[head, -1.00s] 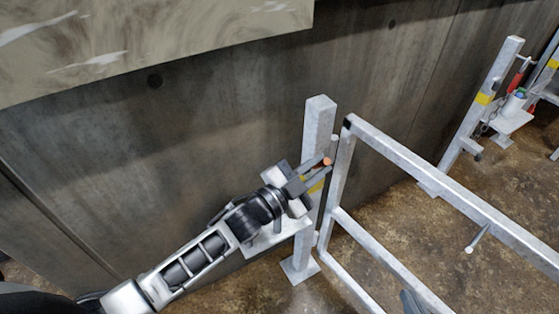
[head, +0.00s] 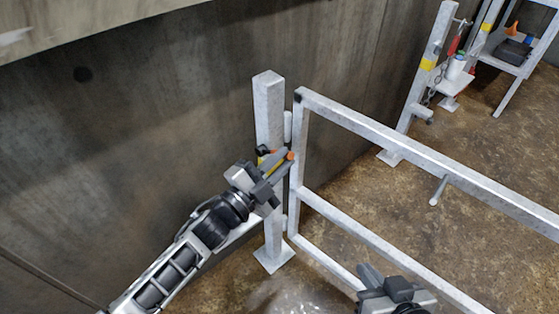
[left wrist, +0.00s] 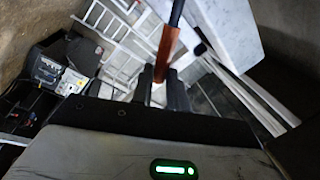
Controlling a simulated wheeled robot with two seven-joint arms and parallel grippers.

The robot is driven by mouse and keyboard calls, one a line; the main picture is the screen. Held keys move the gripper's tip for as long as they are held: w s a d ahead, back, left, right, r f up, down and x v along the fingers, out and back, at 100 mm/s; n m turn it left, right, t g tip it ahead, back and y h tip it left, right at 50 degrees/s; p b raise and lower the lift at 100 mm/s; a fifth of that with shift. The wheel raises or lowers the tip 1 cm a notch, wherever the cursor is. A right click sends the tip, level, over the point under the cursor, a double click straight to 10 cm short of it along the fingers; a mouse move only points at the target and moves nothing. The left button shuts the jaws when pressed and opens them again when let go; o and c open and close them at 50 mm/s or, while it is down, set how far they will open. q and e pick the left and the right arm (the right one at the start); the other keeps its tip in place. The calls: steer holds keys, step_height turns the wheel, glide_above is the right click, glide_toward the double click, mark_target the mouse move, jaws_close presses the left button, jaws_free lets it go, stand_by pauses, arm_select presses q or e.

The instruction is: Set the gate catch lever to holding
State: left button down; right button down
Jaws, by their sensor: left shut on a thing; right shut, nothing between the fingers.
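The gate catch lever, with an orange grip (head: 290,155), is at the galvanised post (head: 268,110) beside the gate's hinge-side upright. My left gripper (head: 277,164) is shut on the lever in front of the post, with the orange end showing past the fingertips. In the left wrist view the lever (left wrist: 166,48) has an orange-red grip and a dark end, and its grip runs down between my left fingers (left wrist: 160,85). The fingers hide part of the lever and its pivot. My right gripper (head: 368,274) is shut and empty at the bottom of the head view, near the gate's lower rails.
A concrete wall (head: 180,120) stands behind the post. A second post (head: 430,80) and a shelf with a dark box (head: 513,52) are farther right.

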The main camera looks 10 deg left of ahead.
arm_select(q)
steer(key=c, duration=1.4)
jaws_free()
steer(key=shift+o, duration=0.2)
steer(key=shift+s+a, duration=0.1)
steer(key=v, duration=1.5)
steer(key=shift+s+a, duration=0.25)
steer(key=shift+s, duration=0.1)
steer(key=shift+p, duration=0.35)
